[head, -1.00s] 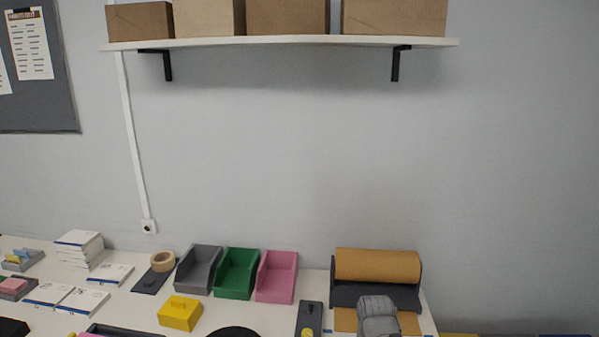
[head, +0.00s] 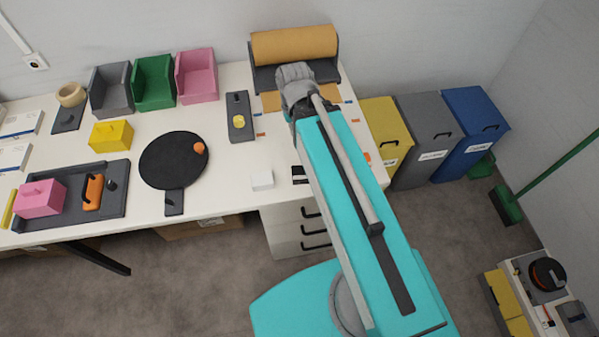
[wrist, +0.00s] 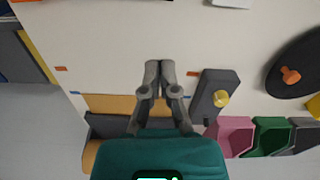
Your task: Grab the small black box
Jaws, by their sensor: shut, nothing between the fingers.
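A small black box (head: 299,174) lies near the front edge of the white table in the head view, just right of a small white box (head: 262,180) and partly hidden by my arm. In the wrist view only a dark sliver shows at the top edge, left of the white box (wrist: 232,2); I cannot tell for sure that it is the black box. My gripper (wrist: 158,64) is shut and empty, its fingertips together over bare table, away from the black box. In the head view my arm hides the fingers.
A grey block with a yellow knob (wrist: 214,97) lies beside my gripper in the wrist view. A paper roll holder (head: 294,50) stands at the table's back. A round black paddle (head: 173,160) lies further left. Bins (head: 427,128) stand right of the table.

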